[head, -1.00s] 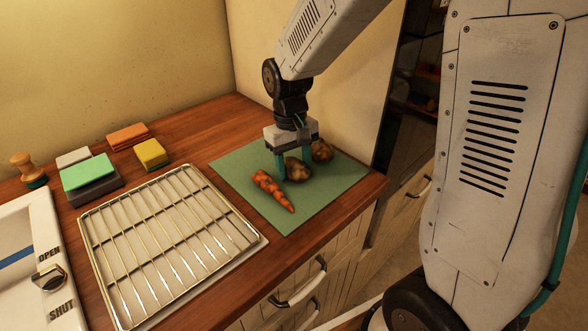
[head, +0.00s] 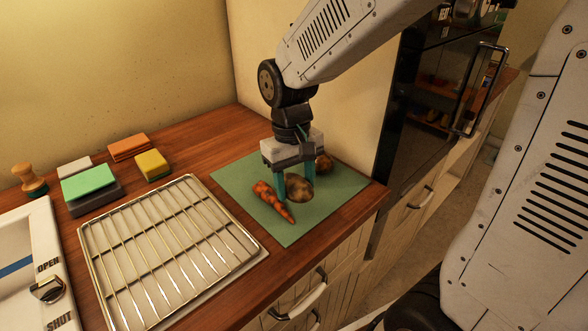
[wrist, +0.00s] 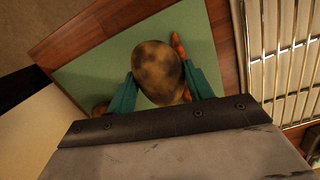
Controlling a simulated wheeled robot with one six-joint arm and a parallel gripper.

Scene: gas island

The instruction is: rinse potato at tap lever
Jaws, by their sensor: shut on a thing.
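My gripper (head: 295,174) is shut on a potato (head: 299,188), brown with dark patches, above the green mat. In the wrist view the potato (wrist: 158,72) sits between the two teal fingers. The tap lever (head: 47,289) is a metal knob at the left edge of the head view, between the words OPEN and SHUT, on the white sink rim (head: 38,235). The tap spout is not in view.
A carrot (head: 273,201) and a second potato (head: 324,164) lie on the green mat (head: 325,207). A wire drying rack (head: 165,250) stands between mat and sink. Sponges (head: 88,180) and a wooden-handled brush (head: 29,176) are at the back left. A wall runs behind.

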